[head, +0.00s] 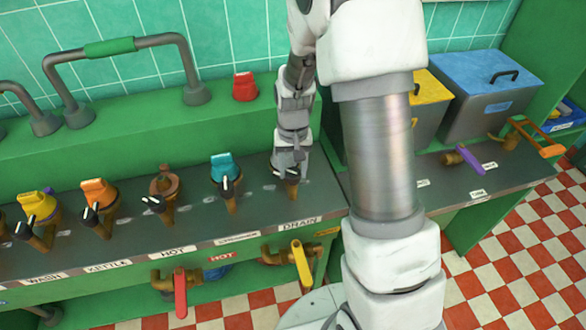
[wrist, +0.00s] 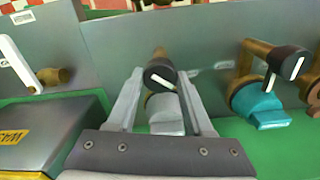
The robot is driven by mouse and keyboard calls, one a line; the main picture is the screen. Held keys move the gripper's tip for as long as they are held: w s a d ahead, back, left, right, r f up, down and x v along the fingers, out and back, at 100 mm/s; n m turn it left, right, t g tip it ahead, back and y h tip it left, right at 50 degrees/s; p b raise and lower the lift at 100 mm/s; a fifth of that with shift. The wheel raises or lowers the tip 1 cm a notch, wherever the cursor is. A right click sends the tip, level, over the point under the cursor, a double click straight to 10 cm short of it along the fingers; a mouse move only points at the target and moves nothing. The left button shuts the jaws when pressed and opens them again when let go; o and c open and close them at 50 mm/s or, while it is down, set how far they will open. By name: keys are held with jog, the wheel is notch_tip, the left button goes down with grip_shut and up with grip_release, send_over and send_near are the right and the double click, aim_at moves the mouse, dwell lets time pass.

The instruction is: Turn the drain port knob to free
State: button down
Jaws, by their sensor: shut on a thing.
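The drain port knob is black with a white pointer line. It shows in the wrist view (wrist: 158,72) between my fingertips and partly in the head view (head: 292,176), above the DRAIN label (head: 300,223). In the wrist view its white line slants down to the right. My gripper (head: 290,163) reaches down from above with one finger on each side of the knob, and is shut on it; its fingers also show in the wrist view (wrist: 160,78). A grey block (wrist: 166,112) sits below the knob between the fingers. My fingers hide part of the knob in the head view.
A similar port with a teal cap (head: 225,167) stands just left, then brown (head: 165,182), orange (head: 98,192) and yellow (head: 37,205) ones. A yellow-handled valve (head: 302,264) and red-handled valve (head: 180,292) hang below. A red block (head: 244,87) sits on the ledge.

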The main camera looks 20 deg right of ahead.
aim_at(293, 172)
dwell(0.3)
jog(key=shift+c, duration=1.5)
grip_release()
notch_tip(293, 172, up, 18)
jog(key=p, duration=0.1)
jog(key=shift+f, duration=0.25)
jog(key=s+r+n+t, duration=0.1)
jog(key=s+r, duration=0.3)
jog(key=s, duration=0.5)
jog(key=s+r+n+t, duration=0.1)
jog(key=s+r+t, duration=0.3)
jog(key=s, duration=0.6)
jog(key=shift+s+r+t, duration=0.3)
jog(key=shift+r, duration=0.25)
